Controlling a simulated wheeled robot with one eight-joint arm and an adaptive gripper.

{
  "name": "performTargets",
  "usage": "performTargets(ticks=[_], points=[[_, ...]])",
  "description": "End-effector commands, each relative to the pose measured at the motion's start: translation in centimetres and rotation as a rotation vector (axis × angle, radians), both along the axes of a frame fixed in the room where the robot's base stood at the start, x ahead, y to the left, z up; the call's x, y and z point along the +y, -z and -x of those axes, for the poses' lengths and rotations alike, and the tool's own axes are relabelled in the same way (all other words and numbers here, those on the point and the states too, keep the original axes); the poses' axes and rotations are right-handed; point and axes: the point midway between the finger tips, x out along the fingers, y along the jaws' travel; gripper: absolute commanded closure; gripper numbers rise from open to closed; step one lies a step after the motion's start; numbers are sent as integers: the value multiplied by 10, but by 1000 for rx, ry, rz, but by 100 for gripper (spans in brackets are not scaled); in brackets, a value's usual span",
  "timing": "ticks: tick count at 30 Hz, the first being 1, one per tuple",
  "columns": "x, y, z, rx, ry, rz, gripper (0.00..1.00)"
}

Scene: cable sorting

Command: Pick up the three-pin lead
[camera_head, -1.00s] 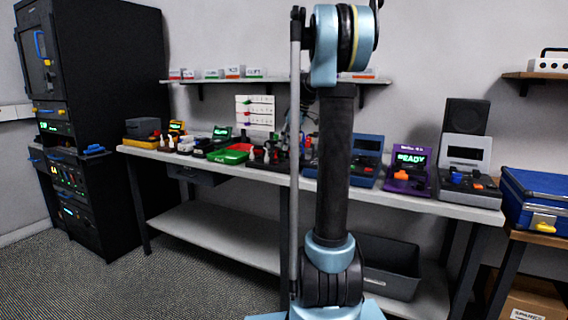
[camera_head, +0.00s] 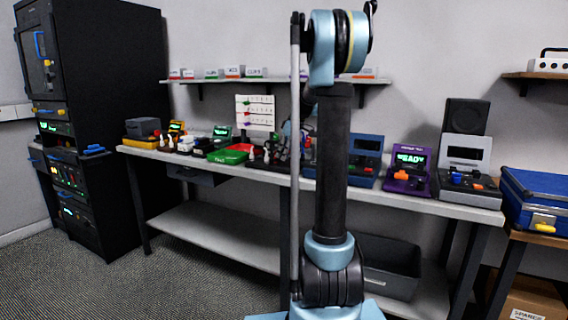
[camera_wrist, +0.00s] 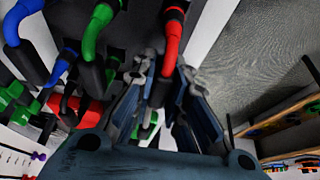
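In the wrist view several thick leads stand with coloured tops and black sleeves: a red lead (camera_wrist: 174,32), a green lead (camera_wrist: 95,32) and a blue lead (camera_wrist: 22,20). I cannot tell which is the three-pin lead; no pins show. My gripper (camera_wrist: 165,74) has its two blue-grey fingers apart, one on either side of the red lead's black lower part. A gap shows between the fingers, and I cannot make out contact. In the head view my arm hides most of the gripper and the leads.
A long workbench (camera_head: 440,200) carries a green tray (camera_head: 228,156), a purple device (camera_head: 408,170) and other devices. A white chart board (camera_head: 255,112) stands behind. A blue case (camera_head: 535,195) is at the right. More red and green parts crowd the left of the wrist view.

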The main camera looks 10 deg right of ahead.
Motion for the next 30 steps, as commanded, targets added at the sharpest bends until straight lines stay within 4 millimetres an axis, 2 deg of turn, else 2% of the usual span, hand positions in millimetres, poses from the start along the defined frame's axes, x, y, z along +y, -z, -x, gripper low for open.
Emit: performTargets(ticks=[11,16,20,30], points=[[0,-1,0,0,0,0,100],[0,-12,0,0,0,0,100],[0,-34,0,0,0,0,100],[0,-115,0,0,0,0,100]])
